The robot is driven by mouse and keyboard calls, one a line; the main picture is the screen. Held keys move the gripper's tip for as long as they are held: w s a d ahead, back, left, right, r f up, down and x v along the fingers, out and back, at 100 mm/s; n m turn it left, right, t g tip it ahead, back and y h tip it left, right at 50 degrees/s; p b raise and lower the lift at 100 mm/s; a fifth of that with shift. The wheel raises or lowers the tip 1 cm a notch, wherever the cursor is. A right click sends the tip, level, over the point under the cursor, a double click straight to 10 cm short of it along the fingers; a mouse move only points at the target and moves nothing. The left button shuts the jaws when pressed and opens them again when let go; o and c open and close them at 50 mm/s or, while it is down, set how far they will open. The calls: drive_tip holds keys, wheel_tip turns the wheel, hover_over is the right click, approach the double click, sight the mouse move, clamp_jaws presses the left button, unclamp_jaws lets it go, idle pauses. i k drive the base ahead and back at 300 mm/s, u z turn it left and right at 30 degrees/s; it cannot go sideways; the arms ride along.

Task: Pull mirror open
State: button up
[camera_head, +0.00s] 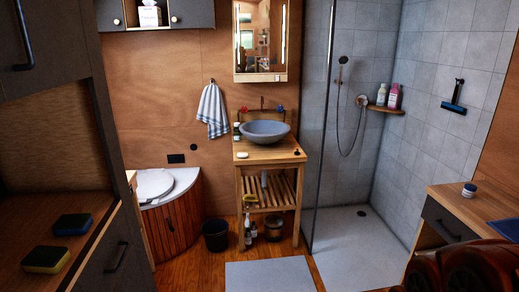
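The mirror (259,45) is a tall panel with a pale wooden frame on the back wall, above the sink. Light strips run along its sides. It appears flat against the wall and closed, but its top edge is cut off by the picture. It reflects part of the room. My gripper cannot be made out in this view. A dark reddish rounded shape at the bottom right may be part of my arm.
A grey bowl sink (264,132) stands on a wooden stand (270,157) below the mirror. The glass shower wall (321,130) is to the right, and a toilet (155,184) is to the left. A grey mat (270,275) lies on the floor in front.

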sight(261, 28)
drive_tip(key=u, duration=0.55)
drive_tip(key=i, duration=1.8)
drive_tip(key=u, duration=0.55)
drive_tip(key=i, duration=1.9)
drive_tip(key=z, duration=0.05)
